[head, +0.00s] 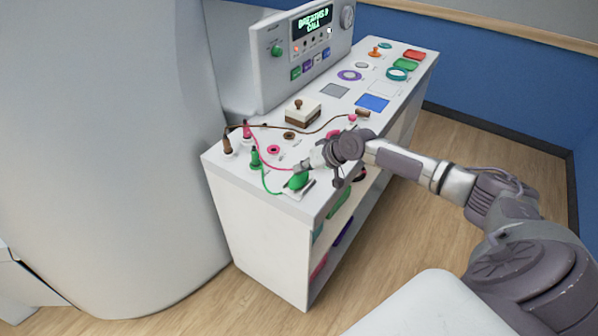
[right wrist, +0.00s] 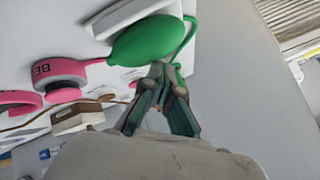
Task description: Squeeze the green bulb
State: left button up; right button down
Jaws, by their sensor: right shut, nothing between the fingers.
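The green bulb (head: 298,180) lies on a small white pad near the front left corner of the white counter. A thin green tube runs from it to a green plug standing on the counter. My right gripper (head: 301,168) is at the bulb. In the right wrist view the bulb (right wrist: 148,41) is whole and rounded, just beyond the fingertips of my right gripper (right wrist: 162,70). The fingers are closed together with nothing between them. I cannot tell whether the tips touch the bulb. My left gripper is not in view.
Pink and brown plugs with cables stand beside the bulb on the counter (head: 318,211). A control panel (head: 300,52) rises at the rear left. The large grey machine (head: 110,150) stands left. Open wooden floor lies right of the counter.

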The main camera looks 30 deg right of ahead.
aim_at(301, 175)
jog(key=shift+s, duration=0.1)
jog(key=shift+r+p, duration=1.05)
jog(key=shift+r, duration=0.25)
notch_tip(301, 175, up, 5)
jog(key=p, duration=0.4)
jog(key=shift+f+p, duration=0.15)
jog(key=shift+p, duration=0.2)
jog(key=shift+f, duration=0.1)
dwell(0.3)
